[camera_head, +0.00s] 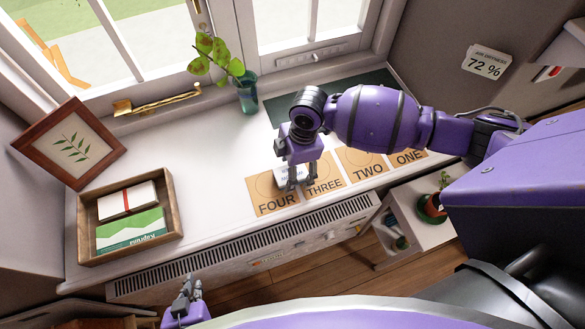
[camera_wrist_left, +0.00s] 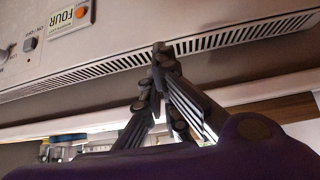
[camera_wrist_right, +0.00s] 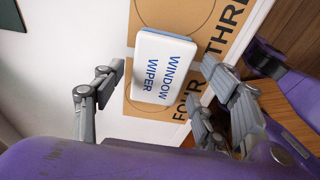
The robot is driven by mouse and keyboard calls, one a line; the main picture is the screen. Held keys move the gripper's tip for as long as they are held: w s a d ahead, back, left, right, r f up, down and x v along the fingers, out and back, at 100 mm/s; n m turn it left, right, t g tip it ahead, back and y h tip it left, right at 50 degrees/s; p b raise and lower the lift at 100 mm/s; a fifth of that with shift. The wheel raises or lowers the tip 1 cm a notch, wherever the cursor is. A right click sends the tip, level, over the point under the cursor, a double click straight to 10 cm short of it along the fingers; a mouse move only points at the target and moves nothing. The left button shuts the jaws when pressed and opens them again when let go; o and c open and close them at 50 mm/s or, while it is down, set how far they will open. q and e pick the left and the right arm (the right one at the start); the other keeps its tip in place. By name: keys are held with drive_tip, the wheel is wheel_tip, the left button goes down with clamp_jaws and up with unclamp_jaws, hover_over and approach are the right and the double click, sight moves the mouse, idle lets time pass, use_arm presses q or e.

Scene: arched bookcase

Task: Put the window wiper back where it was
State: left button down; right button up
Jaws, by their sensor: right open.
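The window wiper is a white block with a blue edge and blue lettering; it shows in the right wrist view (camera_wrist_right: 163,70) and small in the head view (camera_head: 291,174). It lies on the FOUR card (camera_head: 276,203) on the white sill. My right gripper (camera_head: 297,186) points down over it. In the right wrist view its open fingers (camera_wrist_right: 163,62) stand on either side of the wiper, with gaps visible. My left gripper (camera_head: 187,286) is low at the front, before the radiator. In the left wrist view its fingertips (camera_wrist_left: 155,72) meet with nothing between them.
The THREE (camera_head: 324,185), TWO (camera_head: 367,172) and ONE (camera_head: 407,160) cards run to the right. A wooden box (camera_head: 174,205), leaning picture frame (camera_head: 32,149) and plant vase (camera_head: 247,96) stand on the sill. The radiator (camera_head: 235,262) lies in front. The sill's middle is clear.

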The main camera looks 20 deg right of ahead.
sight(298, 170)
wheel_tip(298, 170, up, 12)
drive_tip(key=d, duration=0.2)
drive_tip(key=shift+p, duration=0.35)
drive_tip(key=shift+w, duration=0.1)
